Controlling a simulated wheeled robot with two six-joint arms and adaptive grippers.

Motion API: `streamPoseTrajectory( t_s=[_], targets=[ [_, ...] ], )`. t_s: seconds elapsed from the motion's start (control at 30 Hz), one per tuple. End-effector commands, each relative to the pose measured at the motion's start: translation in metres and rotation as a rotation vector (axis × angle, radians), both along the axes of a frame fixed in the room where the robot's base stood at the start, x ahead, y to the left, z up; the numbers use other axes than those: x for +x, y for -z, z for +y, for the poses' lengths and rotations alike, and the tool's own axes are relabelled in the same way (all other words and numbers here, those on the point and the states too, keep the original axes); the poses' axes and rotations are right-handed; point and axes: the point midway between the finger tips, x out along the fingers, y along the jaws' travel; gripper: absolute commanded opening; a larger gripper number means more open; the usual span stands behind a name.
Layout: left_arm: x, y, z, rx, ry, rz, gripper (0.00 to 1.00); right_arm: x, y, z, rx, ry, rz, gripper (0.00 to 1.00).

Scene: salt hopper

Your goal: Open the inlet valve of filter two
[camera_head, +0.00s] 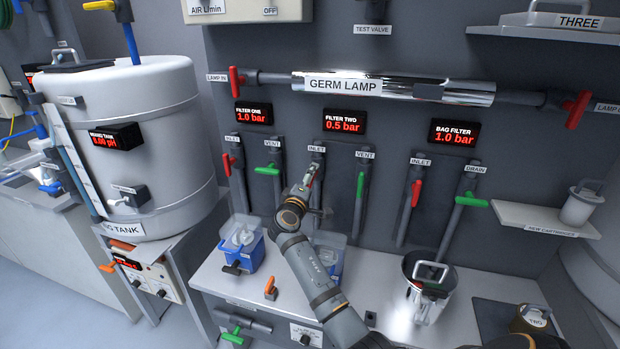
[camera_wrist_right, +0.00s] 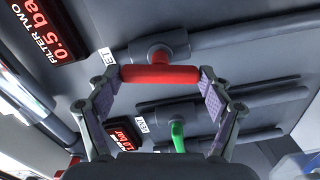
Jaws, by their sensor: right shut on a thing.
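The filter two inlet valve has a red bar handle (camera_wrist_right: 160,73) in the right wrist view, on a grey valve body (camera_wrist_right: 166,40). My right gripper (camera_wrist_right: 160,88) is shut on this handle, with one finger at each end of the bar. In the head view, my right gripper (camera_head: 312,178) is at the inlet pipe under the FILTER TWO display (camera_head: 344,122), which reads 0.5 bar. The gripper hides most of the handle there. The green vent handle (camera_head: 360,188) of filter two is to the right. My left gripper is not in view.
Filter one's red inlet handle (camera_head: 227,164) and green vent handle (camera_head: 268,170) are left of my right arm. The bag filter's red inlet handle (camera_head: 416,192) is to the right. A steel pot (camera_head: 425,299) and a blue container (camera_head: 243,258) stand on the bench below.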

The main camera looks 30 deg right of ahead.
Motion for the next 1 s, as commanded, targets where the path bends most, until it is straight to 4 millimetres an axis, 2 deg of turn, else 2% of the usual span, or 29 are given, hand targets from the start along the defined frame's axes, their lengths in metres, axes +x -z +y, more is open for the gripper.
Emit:
streamPoseTrajectory(
  t_s=[0.4,1.0],
  targets=[
    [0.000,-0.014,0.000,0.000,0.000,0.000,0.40,0.000,-0.001,0.000,-0.147,-0.001,0.170,0.48],
    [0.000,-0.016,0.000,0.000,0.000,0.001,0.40,0.000,0.000,0.000,-0.179,-0.001,0.208,0.48]
  ],
)
